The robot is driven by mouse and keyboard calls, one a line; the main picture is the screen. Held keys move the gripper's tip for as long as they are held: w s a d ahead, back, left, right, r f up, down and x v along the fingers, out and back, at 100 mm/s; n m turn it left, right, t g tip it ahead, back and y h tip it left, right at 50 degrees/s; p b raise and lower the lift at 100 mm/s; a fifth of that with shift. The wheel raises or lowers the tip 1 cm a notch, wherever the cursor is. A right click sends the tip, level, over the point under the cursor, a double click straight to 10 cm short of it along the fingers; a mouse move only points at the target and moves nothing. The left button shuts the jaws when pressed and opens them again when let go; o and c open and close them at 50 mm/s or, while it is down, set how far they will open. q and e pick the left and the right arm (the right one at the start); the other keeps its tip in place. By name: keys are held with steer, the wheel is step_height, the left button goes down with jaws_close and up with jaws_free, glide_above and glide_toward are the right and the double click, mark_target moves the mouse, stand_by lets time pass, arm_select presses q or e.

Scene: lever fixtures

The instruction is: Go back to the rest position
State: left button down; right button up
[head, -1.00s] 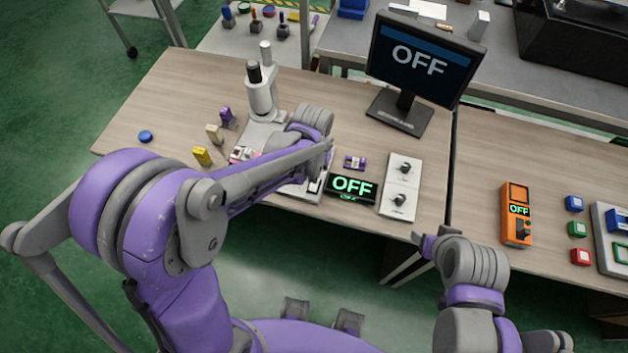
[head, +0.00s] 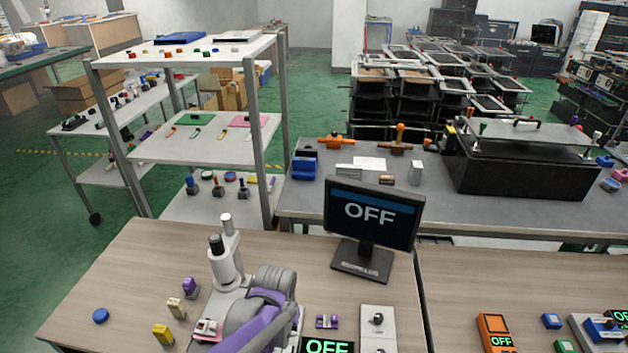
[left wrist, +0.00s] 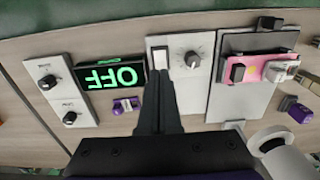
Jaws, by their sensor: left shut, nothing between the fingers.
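My left gripper (left wrist: 157,80) shows in the left wrist view with its dark fingers together and nothing between them. The fingertips are just below a white rocker switch (left wrist: 161,58) on a white plate; I cannot tell whether they touch it. In the head view my left arm reaches over the wooden table (head: 130,270) at the bottom centre, and its fingertips are hidden. A small black display (left wrist: 108,77) reading OFF in green lies beside the plate. The monitor (head: 372,215) also reads OFF. My right gripper is in neither current view.
A white microscope (head: 224,265) stands by my left arm. A plate with two knobs (head: 377,325) and a purple fixture (head: 326,322) lie to the right. Yellow (head: 162,334), beige (head: 175,306) and blue (head: 100,316) pieces are left. A grey bench (head: 310,205) and shelves are behind.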

arm_select(q)
steer(key=s+a+r+t, duration=0.3)
steer(key=s+r, duration=0.1)
steer(key=s, duration=0.2)
steer(key=s+a+r+t, duration=0.2)
steer(key=s+a+r, duration=0.1)
steer(key=s, duration=0.3)
steer(key=shift+s+a+r+t, duration=0.3)
steer(key=shift+a+r+t, duration=0.1)
steer(key=shift+r, duration=0.15)
